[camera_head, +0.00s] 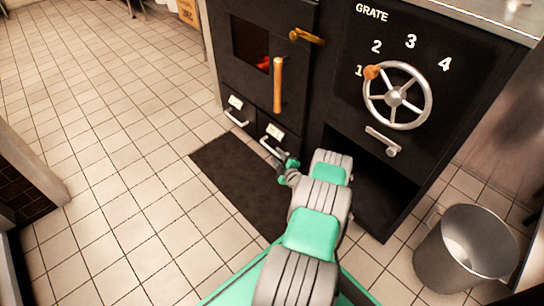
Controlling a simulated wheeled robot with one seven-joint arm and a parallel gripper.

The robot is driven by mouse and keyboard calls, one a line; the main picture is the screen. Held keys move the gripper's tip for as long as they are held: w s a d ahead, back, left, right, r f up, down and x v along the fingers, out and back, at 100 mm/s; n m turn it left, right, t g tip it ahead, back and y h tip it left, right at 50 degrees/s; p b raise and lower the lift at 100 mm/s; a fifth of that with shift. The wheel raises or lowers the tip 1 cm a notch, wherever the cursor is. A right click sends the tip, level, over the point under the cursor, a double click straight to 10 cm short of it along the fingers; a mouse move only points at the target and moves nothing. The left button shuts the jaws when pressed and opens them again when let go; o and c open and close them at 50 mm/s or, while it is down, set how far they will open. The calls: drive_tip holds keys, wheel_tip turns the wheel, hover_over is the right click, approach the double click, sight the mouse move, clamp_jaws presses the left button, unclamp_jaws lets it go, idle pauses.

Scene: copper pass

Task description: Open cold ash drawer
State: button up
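The black stove has two small drawers side by side low on its front, each with a white label and a silver bar handle. The left drawer (235,105) and the right drawer (270,131) both look shut. The label print is too small to read, so I cannot tell which is the cold ash drawer. My gripper (283,165), green and grey, is low at the right drawer, close to its handle (271,147). I cannot see whether it touches the handle. My arm reaches up from the bottom of the picture, and the fingers are small and partly hidden.
A fire glows behind the stove window (251,45) above the drawers. A grate wheel (397,96) with numbers is on the panel at right, above an open dark recess (385,190). A dark mat (240,178) lies before the drawers. A metal bucket (465,250) stands at right. Tiled floor at left is clear.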

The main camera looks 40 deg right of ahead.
sight(273, 151)
drive_tip(key=x, duration=0.1)
drive_tip(key=b+x, duration=0.1)
drive_tip(key=x, duration=0.1)
drive_tip(key=b+x, duration=0.1)
drive_tip(key=x, duration=0.1)
drive_tip(key=shift+a+f, duration=0.15)
drive_tip(key=shift+f, duration=0.1)
drive_tip(key=shift+w, duration=0.3)
drive_tip(key=shift+r, duration=0.1)
clamp_jaws()
idle(0.7)
